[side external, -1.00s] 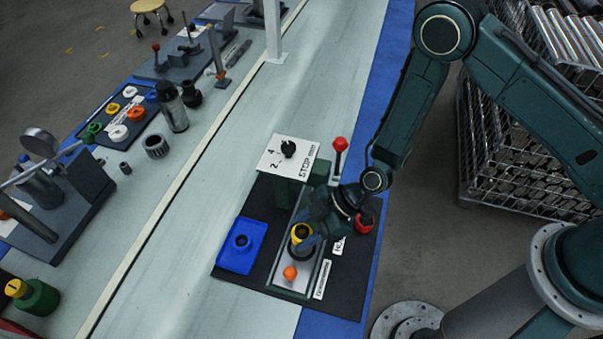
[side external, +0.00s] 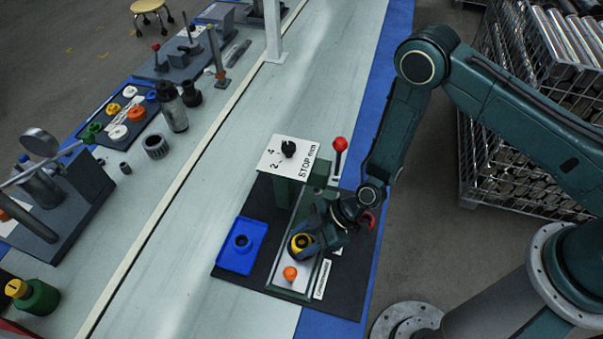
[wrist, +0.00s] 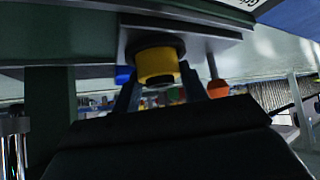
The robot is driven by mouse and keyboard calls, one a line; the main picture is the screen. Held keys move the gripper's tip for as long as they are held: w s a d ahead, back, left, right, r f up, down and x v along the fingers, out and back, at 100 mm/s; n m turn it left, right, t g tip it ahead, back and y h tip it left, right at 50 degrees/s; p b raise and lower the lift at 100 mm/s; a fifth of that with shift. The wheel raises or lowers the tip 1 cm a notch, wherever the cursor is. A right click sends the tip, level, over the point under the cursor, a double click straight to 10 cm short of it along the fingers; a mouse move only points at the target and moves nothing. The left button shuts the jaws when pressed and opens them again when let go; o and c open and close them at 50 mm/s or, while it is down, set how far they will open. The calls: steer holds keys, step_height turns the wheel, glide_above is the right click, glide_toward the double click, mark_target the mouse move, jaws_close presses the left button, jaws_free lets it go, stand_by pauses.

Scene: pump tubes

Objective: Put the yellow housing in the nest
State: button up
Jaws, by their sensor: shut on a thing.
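The yellow housing (side external: 301,241) is a short ring with a dark centre, low over the metal plate of the fixture (side external: 283,277) in the side view. My gripper (side external: 306,246) is shut on it from the right side. In the wrist view the housing (wrist: 157,66) shows between the two dark fingers of my gripper (wrist: 160,88). A dark round collar, which looks like the nest (wrist: 155,43), lies between the housing and the plate. The housing appears lined up with the collar and touching it. I cannot tell whether it is fully seated.
A blue holder (side external: 236,258) with a dark hole stands left of the plate. An orange ball (side external: 290,273) is near the plate's front end. A white STOP panel (side external: 283,160) with a black knob and a red-knobbed lever (side external: 339,145) stand behind.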

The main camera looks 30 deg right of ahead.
steer(key=shift+f, duration=0.1)
steer(key=o, duration=1)
steer(key=shift+d+r, duration=0.4)
steer(key=shift+r, duration=0.15)
steer(key=v, duration=1.1)
